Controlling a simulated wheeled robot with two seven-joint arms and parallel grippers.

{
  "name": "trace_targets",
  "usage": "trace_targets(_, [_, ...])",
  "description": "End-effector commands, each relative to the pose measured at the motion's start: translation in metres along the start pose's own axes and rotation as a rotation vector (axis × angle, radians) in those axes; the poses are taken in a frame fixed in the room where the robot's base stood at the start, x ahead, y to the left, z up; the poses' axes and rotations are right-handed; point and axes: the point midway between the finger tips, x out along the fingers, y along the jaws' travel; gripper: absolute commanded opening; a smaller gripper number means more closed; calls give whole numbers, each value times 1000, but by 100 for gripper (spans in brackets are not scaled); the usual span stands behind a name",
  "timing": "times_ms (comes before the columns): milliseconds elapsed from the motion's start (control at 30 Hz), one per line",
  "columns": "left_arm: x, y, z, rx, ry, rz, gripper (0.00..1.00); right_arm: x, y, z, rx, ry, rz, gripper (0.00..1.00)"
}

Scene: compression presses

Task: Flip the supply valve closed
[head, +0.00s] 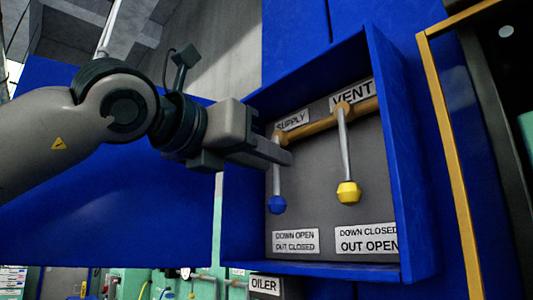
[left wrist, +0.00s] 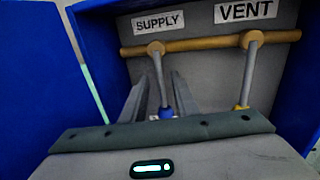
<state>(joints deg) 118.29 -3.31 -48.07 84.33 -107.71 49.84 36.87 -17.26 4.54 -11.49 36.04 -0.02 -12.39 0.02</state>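The supply valve is a grey lever with a blue knob (head: 277,205), hanging down from a brass pipe (head: 315,130) under the SUPPLY label (head: 292,121). Its blue knob also shows in the left wrist view (left wrist: 166,113). My left gripper (head: 284,154) reaches into the blue box from the left and covers part of the lever's upper length. In the left wrist view the two fingers (left wrist: 160,88) are apart, one on each side of the supply lever. I cannot tell whether either touches it. My right gripper is in neither view.
The vent lever with a yellow knob (head: 348,192) hangs close to the right. The blue box (head: 405,150) has side walls around both levers. Its open blue door (head: 110,215) is at the left. The lower label (head: 296,241) reads DOWN OPEN, OUT CLOSED.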

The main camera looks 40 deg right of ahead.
Motion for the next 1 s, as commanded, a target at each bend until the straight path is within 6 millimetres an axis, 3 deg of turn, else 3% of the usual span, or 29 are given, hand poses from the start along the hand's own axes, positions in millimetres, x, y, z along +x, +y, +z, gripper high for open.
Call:
trace_targets(333, [2,0,0,0,0,0,27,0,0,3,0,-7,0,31])
trace_targets(467, [2,0,0,0,0,0,0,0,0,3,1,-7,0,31])
trace_targets(1000, [1,0,0,0,0,0,0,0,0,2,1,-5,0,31])
